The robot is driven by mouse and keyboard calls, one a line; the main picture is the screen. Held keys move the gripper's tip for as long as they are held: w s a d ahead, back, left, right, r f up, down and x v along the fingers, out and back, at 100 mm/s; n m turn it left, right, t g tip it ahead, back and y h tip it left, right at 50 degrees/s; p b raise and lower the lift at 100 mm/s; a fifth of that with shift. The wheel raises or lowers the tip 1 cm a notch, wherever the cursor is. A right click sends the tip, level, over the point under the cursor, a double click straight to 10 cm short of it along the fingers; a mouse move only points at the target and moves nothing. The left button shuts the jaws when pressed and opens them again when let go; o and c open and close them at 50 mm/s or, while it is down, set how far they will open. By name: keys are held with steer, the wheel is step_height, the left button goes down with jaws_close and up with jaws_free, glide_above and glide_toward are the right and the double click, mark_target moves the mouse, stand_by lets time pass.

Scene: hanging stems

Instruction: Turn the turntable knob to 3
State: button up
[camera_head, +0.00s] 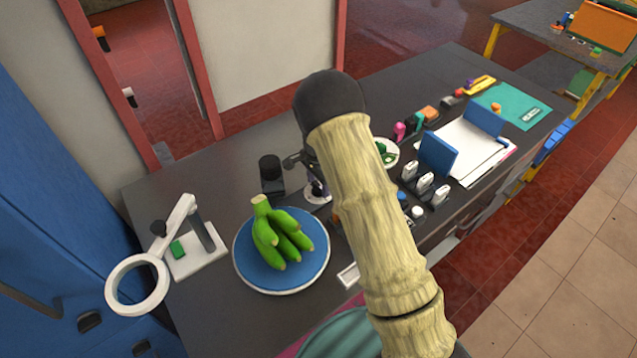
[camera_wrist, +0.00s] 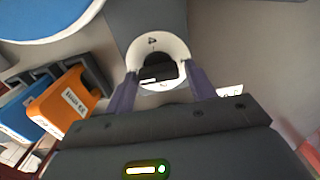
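The turntable (camera_head: 243,262) is a round blue disc with a white rim. A bunch of green bananas (camera_head: 270,238) lies on it. The disc's edge also shows at the upper left of the wrist view (camera_wrist: 45,18). The knob (camera_wrist: 158,72) is dark, with a white mark, in a white dial ring (camera_wrist: 152,43). A small figure at the ring's top is too small to read surely. My gripper (camera_wrist: 160,76) is open, with one purple finger at each side of the dial. I see no clear contact with the knob. In the head view, my arm partly hides this area.
A white magnifier stand (camera_head: 195,255) is left of the turntable. In the wrist view, an orange box (camera_wrist: 65,103) and a blue box (camera_wrist: 22,115) stand left of my gripper. Blue blocks, papers and small items fill the desk's (camera_head: 155,195) right side.

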mark_target(319, 186)
steer(key=shift+o, duration=0.9)
steer(key=shift+s, duration=0.1)
step_height(319, 186, up, 17)
steer(key=b, duration=0.2)
steer(key=shift+r, duration=0.15)
steer(key=shift+d, duration=0.1)
steer(key=s+d+f+n+t, duration=0.1)
steer(key=s+d+n, duration=0.4)
steer(key=s, duration=0.7)
steer(key=s+d+n+t, duration=0.1)
steer(key=s+d+n, duration=0.5)
steer(key=s, duration=0.6)
steer(key=shift+s+d+f+t, duration=0.15)
steer(key=shift+d+f+t, duration=0.2)
steer(key=shift+d, duration=0.2)
